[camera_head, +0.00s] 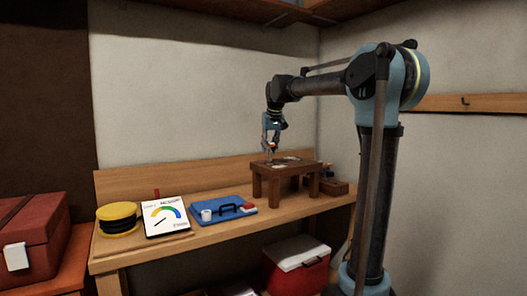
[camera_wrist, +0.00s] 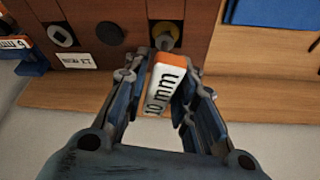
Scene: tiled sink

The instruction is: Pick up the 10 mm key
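The 10 mm key shows in the wrist view as a white block with an orange edge (camera_wrist: 163,85), marked "10 mm", above a yellow-ringed hole in a brown wooden stand. My gripper (camera_wrist: 160,78) has one finger on each side of this block, very close to it. Whether both fingers press on it is unclear. In the head view my gripper (camera_head: 269,152) points down over the left part of the stand (camera_head: 293,168), with a bit of orange at its fingers. The key's lower part is hidden.
The stand has other holes with a grey piece (camera_wrist: 60,36) and a dark piece (camera_wrist: 109,33), and a white label (camera_wrist: 75,61). On the bench, a blue case (camera_head: 235,215), a gauge card (camera_head: 166,217) and a yellow spool (camera_head: 118,217) lie left of the stand.

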